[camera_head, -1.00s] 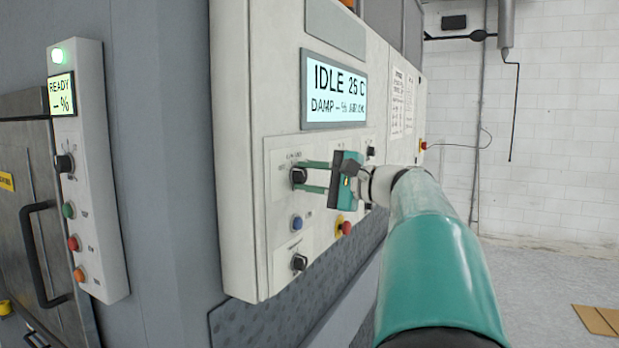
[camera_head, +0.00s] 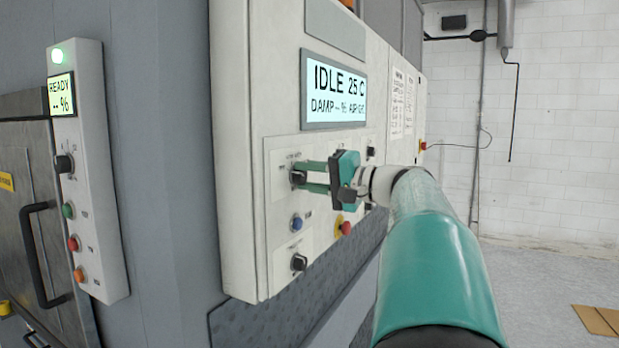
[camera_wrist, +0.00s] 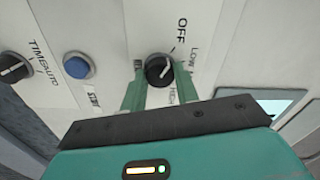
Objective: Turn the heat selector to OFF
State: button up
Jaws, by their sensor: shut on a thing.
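The heat selector (camera_head: 298,178) is a black rotary knob on the light control panel. In the wrist view the selector (camera_wrist: 158,69) has OFF, LOW and HIGH printed around it. Its pale pointer mark is too small to read with certainty. My gripper (camera_head: 309,177) reaches in from the right with its green fingers at the knob. In the wrist view one finger of my gripper (camera_wrist: 158,82) is on each side of the knob, shut on it. The fingers hide part of its rim and nearby lettering.
A blue button (camera_head: 297,222) and another black knob (camera_head: 299,262) sit below the selector. A red button (camera_head: 346,228) is at lower right, close under my gripper. The display (camera_head: 335,90) above reads IDLE 25 C. Open floor lies to the right.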

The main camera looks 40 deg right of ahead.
jog(key=o, duration=1)
jog(key=shift+c, duration=0.2)
jog(key=v, duration=1.4)
jog(key=shift+w, duration=0.1)
